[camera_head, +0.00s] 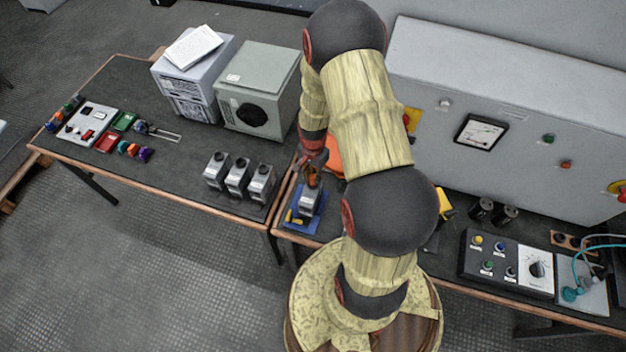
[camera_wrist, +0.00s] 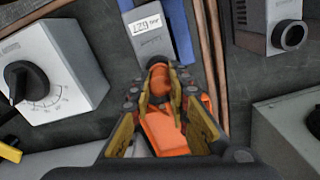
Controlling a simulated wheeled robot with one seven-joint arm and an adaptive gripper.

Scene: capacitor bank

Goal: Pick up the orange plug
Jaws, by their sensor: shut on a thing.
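The orange plug (camera_wrist: 159,83) shows in the wrist view between my fingertips. My gripper (camera_wrist: 161,92) is shut on it, with one finger on each side. A grey module (camera_wrist: 148,36) with a white label lies just beyond the plug in that view. I cannot tell whether the plug touches it. In the head view my gripper (camera_head: 312,174) is just above the grey module (camera_head: 309,200), which stands on a blue tray (camera_head: 322,215). The plug is hard to make out there, against the gripper.
A larger orange object (camera_wrist: 163,134) shows below the plug in the wrist view. Several grey modules (camera_head: 238,178) stand to the left. A dial box (camera_head: 508,264) stands to the right. A large grey cabinet (camera_head: 510,90) closes off the back. My arm hides part of the table.

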